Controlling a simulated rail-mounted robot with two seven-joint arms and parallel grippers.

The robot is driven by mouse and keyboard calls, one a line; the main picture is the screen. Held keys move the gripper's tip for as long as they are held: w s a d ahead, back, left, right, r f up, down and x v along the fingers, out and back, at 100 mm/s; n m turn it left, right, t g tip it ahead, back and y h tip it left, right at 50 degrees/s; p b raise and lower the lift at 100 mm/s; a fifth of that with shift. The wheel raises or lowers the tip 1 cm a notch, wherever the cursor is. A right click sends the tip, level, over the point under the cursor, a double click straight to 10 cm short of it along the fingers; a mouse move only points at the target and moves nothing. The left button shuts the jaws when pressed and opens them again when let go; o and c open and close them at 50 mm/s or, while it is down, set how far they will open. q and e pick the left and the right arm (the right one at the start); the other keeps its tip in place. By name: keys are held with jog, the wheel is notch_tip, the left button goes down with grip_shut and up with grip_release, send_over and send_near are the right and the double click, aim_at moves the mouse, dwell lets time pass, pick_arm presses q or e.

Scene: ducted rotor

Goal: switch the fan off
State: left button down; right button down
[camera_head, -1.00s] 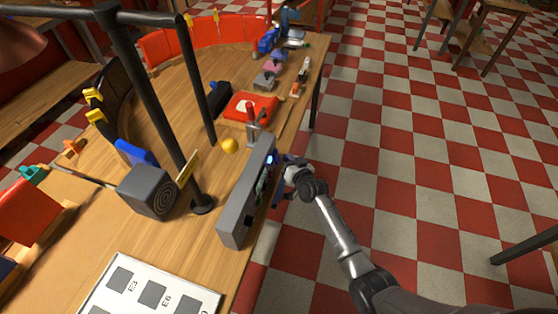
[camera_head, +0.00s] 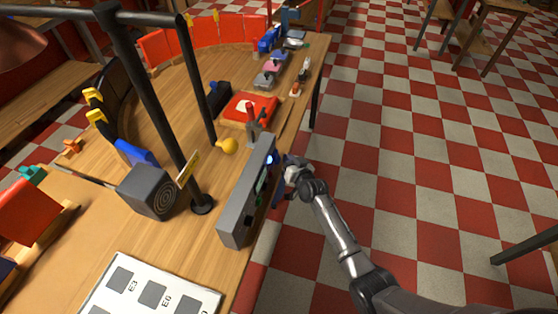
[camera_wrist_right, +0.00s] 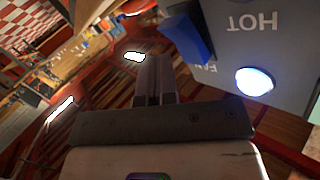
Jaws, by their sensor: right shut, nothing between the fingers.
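A long grey control box (camera_head: 243,205) stands at the table's right edge in the head view, its panel facing the aisle. The right wrist view shows part of its grey panel (camera_wrist_right: 285,50) close up, with the upside-down word HOT. A blue switch-like part (camera_wrist_right: 186,36) sticks out of the panel beside a partly hidden label, perhaps FAN. A white-blue lamp (camera_wrist_right: 255,82) glows below HOT. My right gripper (camera_head: 281,166) is beside the panel; in the wrist view its fingers (camera_wrist_right: 154,65) are shut and empty, just left of the blue part. I cannot tell whether they touch. My left gripper is out of view.
A grey cube with concentric rings (camera_head: 150,191) sits left of the box. A black post (camera_head: 155,110) rises between them. A white labelled board (camera_head: 150,290) lies in front. A yellow ball (camera_head: 229,146) and red tray (camera_head: 245,108) lie behind. The aisle floor (camera_head: 400,170) is clear.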

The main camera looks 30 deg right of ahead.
jog(key=shift+w+a+f, duration=0.1)
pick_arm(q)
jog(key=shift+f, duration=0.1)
pick_arm(e)
jog(key=shift+w+a+f, duration=0.1)
jog(key=shift+w+a, duration=0.05)
jog(key=shift+w, duration=0.1)
pick_arm(q)
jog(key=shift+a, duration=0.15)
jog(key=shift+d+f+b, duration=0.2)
jog(key=shift+b, duration=0.1)
pick_arm(e)
jog(key=shift+w+a+f, duration=0.15)
jog(key=shift+w+a, duration=0.1)
jog(key=shift+w, duration=0.05)
dwell(0.5)
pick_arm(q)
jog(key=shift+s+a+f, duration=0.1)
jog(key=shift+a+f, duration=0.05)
pick_arm(e)
jog(key=shift+a+f, duration=0.15)
jog(key=shift+f, duration=0.1)
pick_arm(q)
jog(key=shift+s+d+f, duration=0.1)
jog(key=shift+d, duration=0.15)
pick_arm(e)
jog(key=shift+w+a+f, duration=0.1)
dwell(0.5)
